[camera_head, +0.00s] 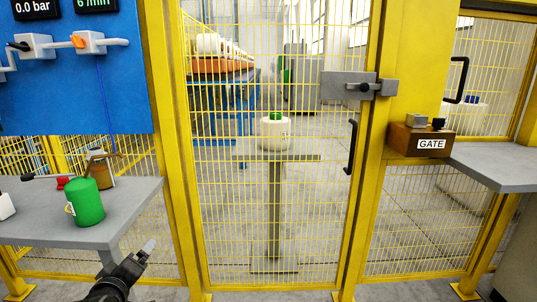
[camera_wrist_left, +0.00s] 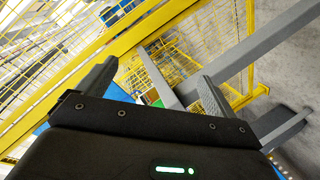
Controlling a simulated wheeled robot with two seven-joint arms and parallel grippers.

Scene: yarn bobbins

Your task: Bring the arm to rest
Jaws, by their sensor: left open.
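My left arm comes in at the bottom of the head view, and its gripper (camera_head: 148,247) is in front of the yellow mesh fence, to the right of the left grey table. In the left wrist view my left gripper (camera_wrist_left: 158,85) has its two fingers spread wide apart. Nothing is between the fingers close up; fence, floor and table parts show beyond them. My right gripper is not in either view.
A GATE box (camera_head: 408,146) is at right.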

